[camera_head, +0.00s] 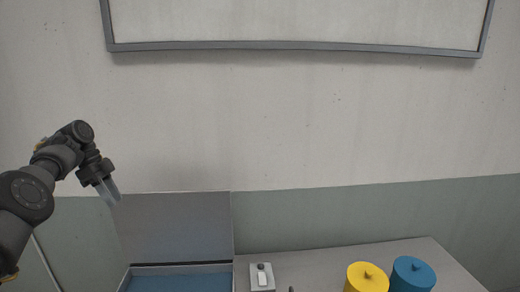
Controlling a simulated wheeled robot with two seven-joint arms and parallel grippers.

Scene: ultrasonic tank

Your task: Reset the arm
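My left arm comes in from the left edge. Its gripper (113,195) hangs in the air with its pale fingers pointing down and slightly right, in front of the upper left corner of a raised grey panel. The fingers are small and seen at an angle, so I cannot tell whether they are apart or together. I see nothing clearly held in them. My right gripper is not in view.
The raised grey panel (175,222) stands behind a blue-filled tank (180,283), cut by the bottom edge. A small box with a switch (261,277), a yellow lidded container (366,279) and a blue one (412,274) stand on the grey table (325,262). Space above is clear.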

